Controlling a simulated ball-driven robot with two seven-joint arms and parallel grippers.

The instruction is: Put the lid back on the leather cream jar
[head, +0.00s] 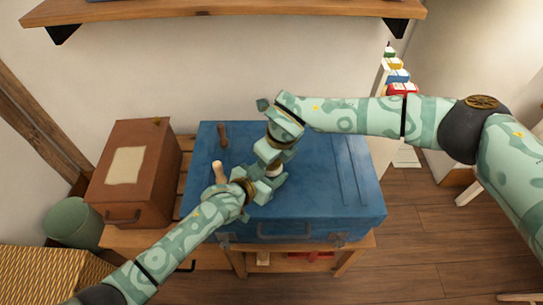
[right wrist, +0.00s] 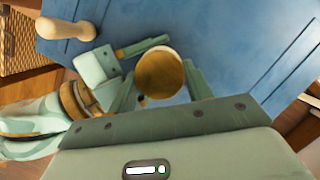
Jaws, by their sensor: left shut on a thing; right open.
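The leather cream jar (head: 274,170) shows as a small pale piece between my two grippers, above the blue trunk. In the right wrist view a round tan-brown top (right wrist: 160,72) with a paler rim faces the camera; I cannot tell whether it is the lid or the jar's open mouth. My left gripper (head: 266,184) is shut on the jar from the lower left; its fingers partly show in the right wrist view. My right gripper (head: 272,160) is open above the jar, its fingers on either side of the round top. The jar's lower part is hidden.
The blue trunk (head: 335,205) stands on a wooden bench (head: 358,246). A pale wooden-handled thing (head: 217,172) and a dark brown one (head: 222,135) stand on its left part. A brown case (head: 160,165) is at the left. The trunk's right side is clear.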

